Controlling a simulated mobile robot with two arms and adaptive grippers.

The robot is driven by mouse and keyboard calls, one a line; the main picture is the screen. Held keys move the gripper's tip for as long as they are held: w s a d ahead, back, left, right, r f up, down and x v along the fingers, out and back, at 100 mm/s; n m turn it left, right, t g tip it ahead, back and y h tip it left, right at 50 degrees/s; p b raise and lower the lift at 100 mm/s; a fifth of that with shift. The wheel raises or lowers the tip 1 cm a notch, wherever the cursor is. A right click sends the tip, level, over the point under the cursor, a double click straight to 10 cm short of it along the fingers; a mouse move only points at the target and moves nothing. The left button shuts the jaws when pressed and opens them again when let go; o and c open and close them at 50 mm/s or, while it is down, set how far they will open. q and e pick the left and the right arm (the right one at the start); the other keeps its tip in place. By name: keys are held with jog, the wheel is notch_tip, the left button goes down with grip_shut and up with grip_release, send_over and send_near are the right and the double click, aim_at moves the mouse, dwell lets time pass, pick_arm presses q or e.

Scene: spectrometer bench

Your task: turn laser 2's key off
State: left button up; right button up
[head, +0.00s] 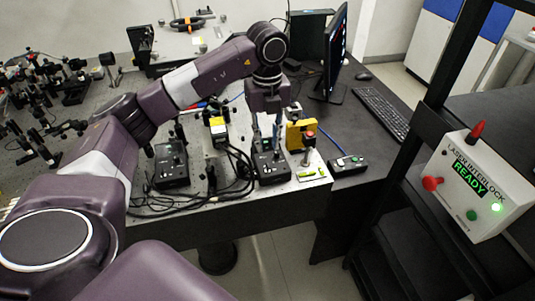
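Two black laser control boxes sit along the bench's front edge, one at centre-left (171,168) and one further right (270,170). Their labels are too small to read, so I cannot tell which is laser 2's. My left gripper (267,146) points down over the right-hand box, its two fingers apart with a gap between them. The fingertips are close to the box's top; contact cannot be made out. The key is too small or hidden to tell its position. My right gripper is not in view.
A small button box (347,165) lies further right. Black cables (232,170) run between the control boxes. A laser interlock box (475,185) reads READY. A monitor (337,50) and keyboard (383,113) stand behind.

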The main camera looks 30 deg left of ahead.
pick_arm(q)
jog(key=shift+r, duration=2.25)
jog(key=shift+d+f, duration=0.1)
